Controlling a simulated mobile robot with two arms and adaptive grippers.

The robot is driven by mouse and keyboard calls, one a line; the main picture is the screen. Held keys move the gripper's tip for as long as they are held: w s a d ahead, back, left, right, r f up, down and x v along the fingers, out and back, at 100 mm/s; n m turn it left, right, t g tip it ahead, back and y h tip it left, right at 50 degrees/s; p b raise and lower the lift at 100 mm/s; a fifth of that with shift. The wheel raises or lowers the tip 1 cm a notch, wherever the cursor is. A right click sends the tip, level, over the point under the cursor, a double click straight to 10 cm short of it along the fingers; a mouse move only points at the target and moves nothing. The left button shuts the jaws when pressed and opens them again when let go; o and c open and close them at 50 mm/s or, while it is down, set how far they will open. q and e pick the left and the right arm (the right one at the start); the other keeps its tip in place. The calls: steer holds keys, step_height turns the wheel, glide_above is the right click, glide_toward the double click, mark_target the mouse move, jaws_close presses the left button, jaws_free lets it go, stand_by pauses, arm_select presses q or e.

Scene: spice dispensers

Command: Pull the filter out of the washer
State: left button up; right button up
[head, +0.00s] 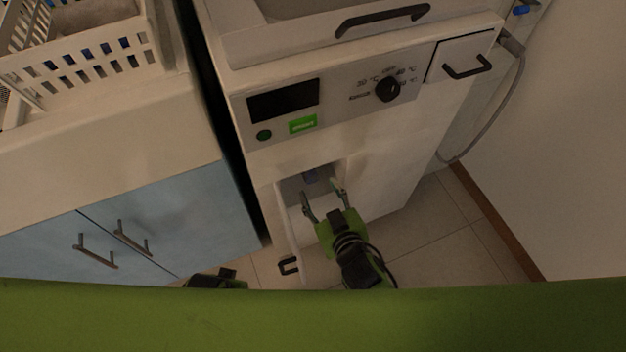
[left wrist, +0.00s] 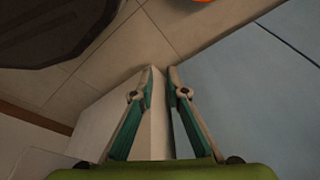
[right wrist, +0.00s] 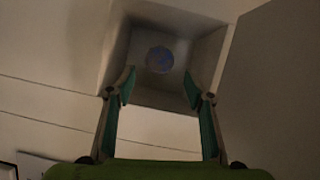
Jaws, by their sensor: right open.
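The white washer (head: 400,150) stands in the middle of the head view, with a square recess low on its front. The filter (head: 311,176) is a small blue piece inside that recess. In the right wrist view the filter (right wrist: 159,60) is a round blue knob on the recess's back wall. My right gripper (head: 321,189) is open at the recess mouth, its fingers apart to either side of the filter's line and not touching it. My left gripper (left wrist: 160,72) has its fingertips close together with a narrow gap, and nothing is seen held; in the head view it is mostly hidden.
A small flap with a black handle (head: 288,265) hangs open at the recess's left. A blue cabinet (head: 190,220) with two handles stands left of the washer, a white basket (head: 95,50) on top. A grey hose (head: 490,120) runs along the right wall. Tiled floor (head: 460,250) is free at right.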

mark_target(312, 179)
steer(key=b+x, duration=0.1)
steer(key=x, duration=0.5)
steer(key=shift+w+f, duration=0.1)
steer(key=shift+w, duration=0.05)
arm_select(q)
step_height(312, 179, up, 6)
steer(key=w, duration=0.1)
steer(key=shift+r+b, duration=0.2)
steer(key=shift+b, duration=0.1)
arm_select(e)
steer(key=shift+x, duration=0.75)
arm_select(q)
steer(key=shift+w, duration=0.1)
arm_select(e)
jaws_close()
